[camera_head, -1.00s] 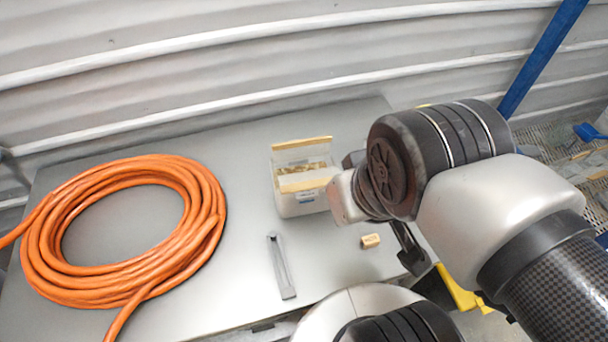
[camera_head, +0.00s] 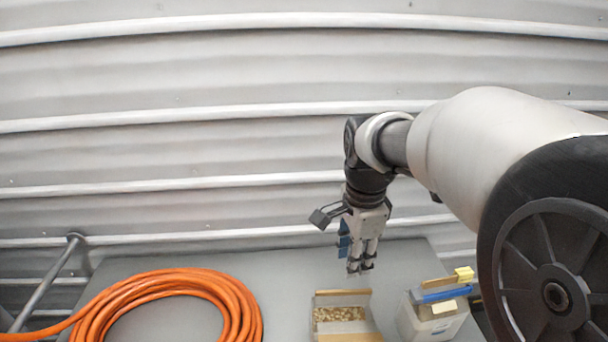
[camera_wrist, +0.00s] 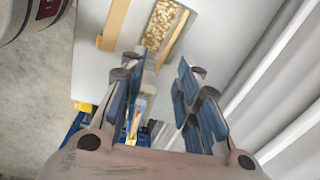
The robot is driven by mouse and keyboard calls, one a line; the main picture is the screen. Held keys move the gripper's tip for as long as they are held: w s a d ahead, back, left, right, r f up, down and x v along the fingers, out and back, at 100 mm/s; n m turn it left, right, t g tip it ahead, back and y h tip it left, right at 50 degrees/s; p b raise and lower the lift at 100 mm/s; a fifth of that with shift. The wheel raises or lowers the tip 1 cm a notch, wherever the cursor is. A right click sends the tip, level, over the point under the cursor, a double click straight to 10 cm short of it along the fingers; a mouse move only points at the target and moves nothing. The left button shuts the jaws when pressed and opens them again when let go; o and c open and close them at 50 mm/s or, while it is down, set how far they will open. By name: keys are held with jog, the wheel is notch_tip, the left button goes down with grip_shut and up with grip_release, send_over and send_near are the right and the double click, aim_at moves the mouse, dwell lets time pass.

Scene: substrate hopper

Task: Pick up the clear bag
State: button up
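I cannot make out a clear bag for certain in either view. An open box of tan granules (camera_head: 340,314) stands near the bottom of the head view. It also shows at the top of the wrist view (camera_wrist: 160,24). My gripper (camera_head: 360,268) points down above the grey table, a little behind and above this box. In the wrist view the two fingers of my gripper (camera_wrist: 158,84) are spread apart, with nothing seen held between them. What lies below the fingers is small and blurred.
A white bin (camera_head: 432,326) with blue and yellow items stands right of the box. A coiled orange cable (camera_head: 160,290) lies at the left. The grey table (camera_head: 285,272) is bare between cable and box. A ribbed metal wall (camera_head: 200,90) rises behind.

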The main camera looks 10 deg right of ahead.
jog(key=w+m, duration=0.2)
jog(key=b, duration=0.1)
send_over(342, 304)
notch_tip(342, 304, down, 12)
jog(key=shift+g, duration=0.3)
jog(key=shift+w+d+f+b, duration=0.1)
jog(key=shift+f+b, duration=0.25)
jog(key=shift+f, duration=1.25)
jog(key=shift+w+f+b, duration=0.1)
jog(key=shift+f+b, duration=0.25)
jog(key=shift+f, duration=1.2)
jog(key=shift+c, duration=0.5)
grip_shut()
